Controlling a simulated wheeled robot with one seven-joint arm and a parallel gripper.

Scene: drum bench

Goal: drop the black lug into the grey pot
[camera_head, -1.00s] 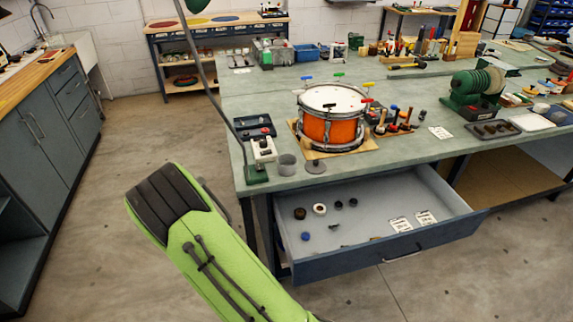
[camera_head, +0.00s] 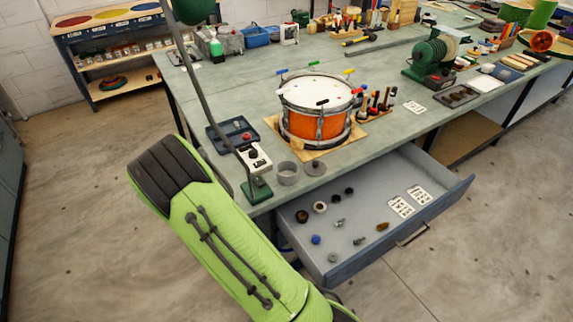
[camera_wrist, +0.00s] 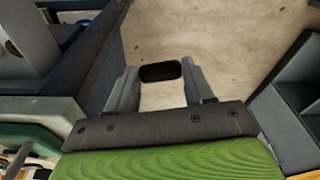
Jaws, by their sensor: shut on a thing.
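The grey pot (camera_head: 288,172) stands upright on the near left part of the bench, beside a round grey lid (camera_head: 315,168). The pot's inside is too small to make out. My gripper (camera_wrist: 160,76) shows in the wrist view, with its two grey fingers on either side of a black lug (camera_wrist: 160,70). The lug is held at the fingertips, above a pale brown surface. In the head view only my green arm shows, at the lower left, and the gripper is hidden. I cannot tell how far the gripper is from the pot.
A lamp base (camera_head: 257,190) and its pole stand just left of the pot, next to a white switch box (camera_head: 254,157). An orange drum (camera_head: 315,122) stands behind. The open drawer (camera_head: 455,190) juts out below with several small parts. Floor (camera_head: 450,285) is clear in front.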

